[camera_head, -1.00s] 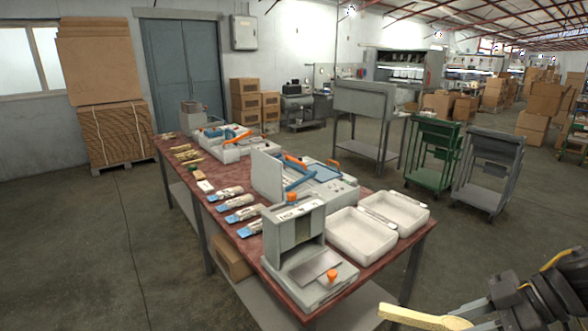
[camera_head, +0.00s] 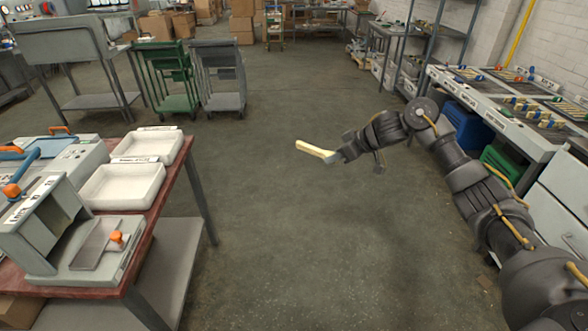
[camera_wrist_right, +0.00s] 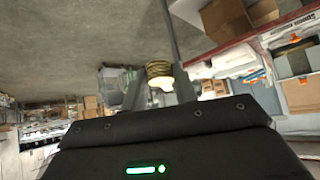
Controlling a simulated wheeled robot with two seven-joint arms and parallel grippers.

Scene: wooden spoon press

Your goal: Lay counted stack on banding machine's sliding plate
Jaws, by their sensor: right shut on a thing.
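My right gripper (camera_head: 332,157) is shut on a pale wooden stack (camera_head: 312,149), apparently spoons, held out over open floor to the right of the work table. In the right wrist view the stack (camera_wrist_right: 160,76) shows nearly end-on between the fingers; single pieces cannot be counted. The grey banding machine (camera_head: 40,218) stands on the near end of the table, at the lower left of the head view. Its sliding plate (camera_head: 93,246) looks bare, beside an orange knob (camera_head: 116,238). The stack is well apart from the machine. My left gripper is not in view.
Two white trays (camera_head: 122,200) sit on the red table top (camera_head: 168,190) behind the machine. Green and grey carts (camera_head: 218,75) stand farther back. A bench with colored parts (camera_head: 500,105) is at the right, close to my right arm. The floor between is clear.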

